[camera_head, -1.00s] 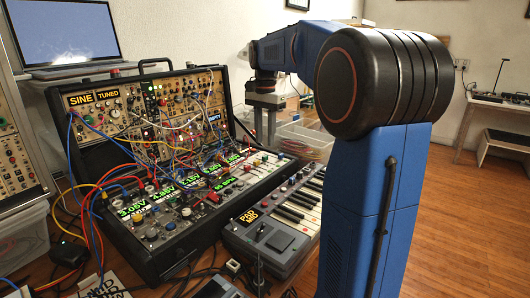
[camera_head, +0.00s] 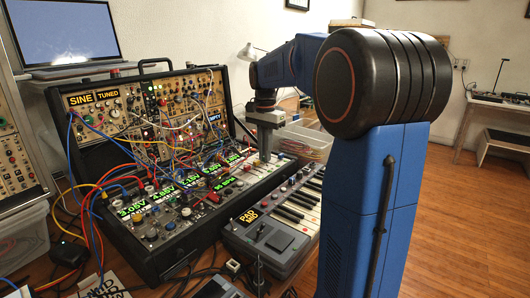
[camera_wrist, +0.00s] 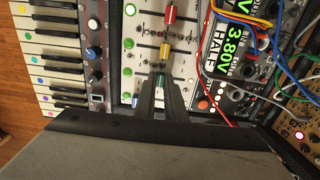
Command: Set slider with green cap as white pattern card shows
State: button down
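In the wrist view my gripper (camera_wrist: 160,92) points down at the white slider panel (camera_wrist: 128,92). Its two dark fingers stand on either side of the green cap (camera_wrist: 160,79). I cannot tell whether they touch it. The slider with the yellow cap (camera_wrist: 165,50) and the one with the red cap (camera_wrist: 170,14) lie in line above it. In the head view my gripper (camera_head: 264,154) is at the right end of the synth case. A white card (camera_head: 105,288) with black print lies at the lower left, cut off by the picture edge. I cannot read its pattern fully.
The synth case (camera_head: 180,245) carries several patch cables (camera_head: 150,150) left of my gripper. A keyboard (camera_head: 295,205) with a "PAD MID" label lies in front. A clear bin (camera_head: 305,140) of cables stands behind. A laptop (camera_head: 62,38) is at the back left.

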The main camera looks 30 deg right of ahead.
aim_at(274, 165)
jog(key=shift+s+d, duration=0.35)
jog(key=shift+s, duration=0.55)
jog(key=shift+s+d, duration=0.3)
jog(key=shift+s, duration=0.6)
jog(key=c, duration=1.8)
grip_release()
